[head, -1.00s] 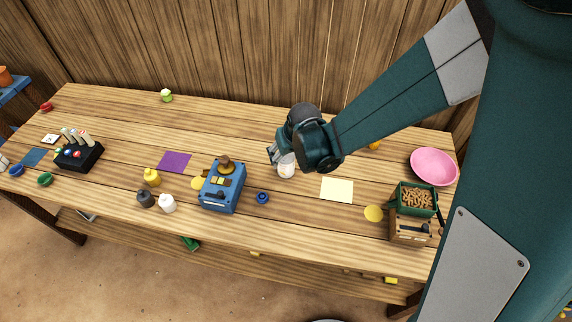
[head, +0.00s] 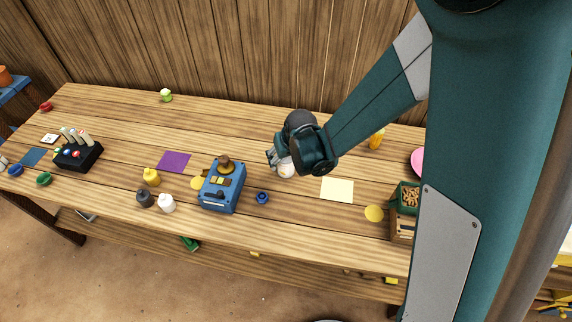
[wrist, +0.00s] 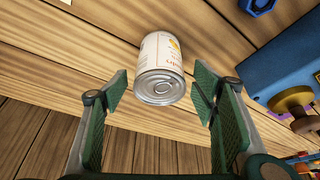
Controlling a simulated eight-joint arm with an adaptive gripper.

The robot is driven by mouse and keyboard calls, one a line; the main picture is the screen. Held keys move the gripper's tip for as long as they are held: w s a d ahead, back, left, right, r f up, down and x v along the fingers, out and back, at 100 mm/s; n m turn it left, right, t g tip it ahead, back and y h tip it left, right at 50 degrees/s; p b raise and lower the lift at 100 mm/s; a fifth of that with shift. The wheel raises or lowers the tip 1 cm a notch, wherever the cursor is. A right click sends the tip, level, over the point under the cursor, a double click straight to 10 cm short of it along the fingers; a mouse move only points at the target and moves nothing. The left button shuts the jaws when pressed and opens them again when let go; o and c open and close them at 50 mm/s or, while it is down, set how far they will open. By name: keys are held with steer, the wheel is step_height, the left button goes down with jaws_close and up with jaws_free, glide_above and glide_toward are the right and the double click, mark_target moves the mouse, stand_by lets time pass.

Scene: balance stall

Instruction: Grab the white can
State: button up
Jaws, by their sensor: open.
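The white can (wrist: 160,62) stands on the wooden table, its metal lid with a pull ring facing my wrist camera. Its label carries orange and red print. In the head view the can (head: 286,170) is partly covered by my gripper (head: 272,160). In the wrist view my gripper (wrist: 160,108) is open, with green pads on its two fingers.
A blue box with a brown knob (head: 222,188) stands left of the can, and a blue nut-like piece (head: 262,197) lies between them. A pale yellow sheet (head: 337,189) lies to the right. The wooden wall (head: 230,50) rises behind the table.

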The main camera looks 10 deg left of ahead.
steer(key=shift+f, duration=0.2)
stand_by(0.5)
steer(key=c, duration=1.1)
steer(key=shift+r, duration=0.1)
steer(key=shift+c, duration=0.2)
steer(key=shift+r+p, duration=0.55)
steer(key=shift+r, duration=4.4)
